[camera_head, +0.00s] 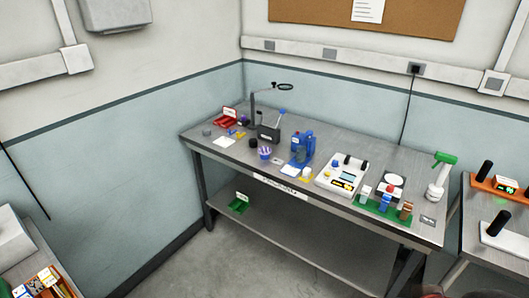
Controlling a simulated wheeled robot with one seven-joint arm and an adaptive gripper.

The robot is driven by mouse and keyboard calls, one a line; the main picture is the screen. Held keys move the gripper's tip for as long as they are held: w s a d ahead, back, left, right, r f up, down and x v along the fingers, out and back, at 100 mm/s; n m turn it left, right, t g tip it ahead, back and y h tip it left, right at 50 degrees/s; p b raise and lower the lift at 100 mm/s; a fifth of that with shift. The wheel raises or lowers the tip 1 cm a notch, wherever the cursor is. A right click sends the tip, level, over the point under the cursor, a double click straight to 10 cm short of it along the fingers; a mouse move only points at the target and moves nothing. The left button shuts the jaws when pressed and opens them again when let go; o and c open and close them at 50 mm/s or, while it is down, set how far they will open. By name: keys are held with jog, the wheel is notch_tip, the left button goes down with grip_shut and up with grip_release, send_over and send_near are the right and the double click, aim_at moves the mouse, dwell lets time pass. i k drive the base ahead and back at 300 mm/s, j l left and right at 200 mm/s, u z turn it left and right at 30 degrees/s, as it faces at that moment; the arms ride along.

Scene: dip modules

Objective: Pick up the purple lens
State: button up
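A small cup-like thing with a purple and white top (265,152) stands near the front edge of the grey workbench (230,158), left of a blue device (300,148). A small dark purplish thing (244,121) lies further back, beside a red bin. Both are too small for me to tell whether either is the purple lens. My gripper is not in view.
The bench also bears a red bin (225,116), a dark box (269,133), a white instrument (341,175), a green rack (382,208) with several vials, and a green-topped spray bottle (438,176). A green tray (239,203) lies on the lower shelf. Open floor lies in front.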

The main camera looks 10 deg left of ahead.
aim_at(263, 150)
jog(key=u, duration=0.6)
jog(key=i+l+u, duration=0.1)
jog(key=i+u, duration=0.15)
jog(key=u, duration=0.2)
jog(key=i+l+u, duration=0.2)
jog(key=u, duration=0.2)
jog(key=i+l+u, duration=0.25)
jog(key=u, duration=0.2)
jog(key=i+l, duration=0.15)
jog(key=l, duration=0.15)
jog(key=i+l+u, duration=0.1)
jog(key=l, duration=0.2)
jog(key=i+l, duration=0.15)
jog(key=l, duration=0.2)
